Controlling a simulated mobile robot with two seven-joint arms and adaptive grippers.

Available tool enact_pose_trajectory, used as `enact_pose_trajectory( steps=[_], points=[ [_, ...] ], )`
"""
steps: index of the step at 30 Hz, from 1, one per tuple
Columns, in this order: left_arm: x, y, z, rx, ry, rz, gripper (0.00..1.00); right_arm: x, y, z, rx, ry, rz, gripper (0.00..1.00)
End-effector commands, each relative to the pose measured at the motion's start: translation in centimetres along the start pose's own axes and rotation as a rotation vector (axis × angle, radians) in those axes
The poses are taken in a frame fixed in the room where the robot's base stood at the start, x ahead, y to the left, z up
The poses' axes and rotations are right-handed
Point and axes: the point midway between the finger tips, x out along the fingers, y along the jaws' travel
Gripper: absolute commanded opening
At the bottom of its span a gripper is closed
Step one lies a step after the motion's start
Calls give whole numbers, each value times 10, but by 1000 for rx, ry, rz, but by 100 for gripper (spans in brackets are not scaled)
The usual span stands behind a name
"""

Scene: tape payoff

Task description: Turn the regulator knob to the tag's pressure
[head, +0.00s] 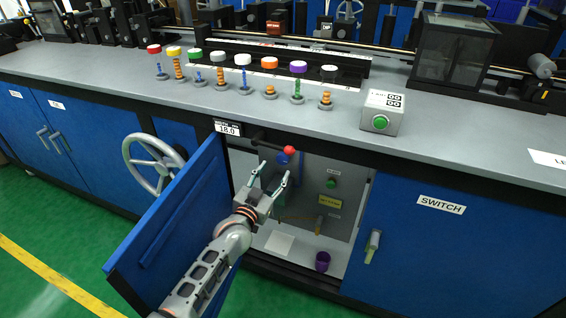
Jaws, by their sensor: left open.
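My left gripper (274,172) reaches up into the open cabinet below the bench, fingers spread and nothing between them. A blue round part (282,158), possibly the regulator knob, shows just beyond the fingertips and is partly hidden; I cannot tell whether they touch. I cannot tell which marking is the pressure tag. My right gripper is not in view.
The open blue door (175,225) stands left of my arm. A green button (332,183) is on the back panel; a purple cup (322,262) stands on the cabinet floor. A handwheel (137,165) is farther left.

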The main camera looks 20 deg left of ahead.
Motion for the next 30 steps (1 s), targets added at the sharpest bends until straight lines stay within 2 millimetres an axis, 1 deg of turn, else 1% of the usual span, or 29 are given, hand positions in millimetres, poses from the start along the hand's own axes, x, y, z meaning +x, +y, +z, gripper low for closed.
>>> enact_pose_trajectory(
  steps=[7, 11, 15, 21, 30],
  points=[
    [29, 2, 8, 0, -8, 2, 47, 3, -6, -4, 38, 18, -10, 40],
    [46, 2, 8, 0, -9, 2, 47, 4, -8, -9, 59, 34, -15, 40],
    [59, 1, 6, 0, -7, 2, 47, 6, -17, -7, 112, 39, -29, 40],
    [69, 1, 3, 0, -5, 1, 47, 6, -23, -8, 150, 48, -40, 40],
    [71, 0, 0, 0, -2, 1, 47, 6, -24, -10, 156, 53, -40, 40]
  ],
)
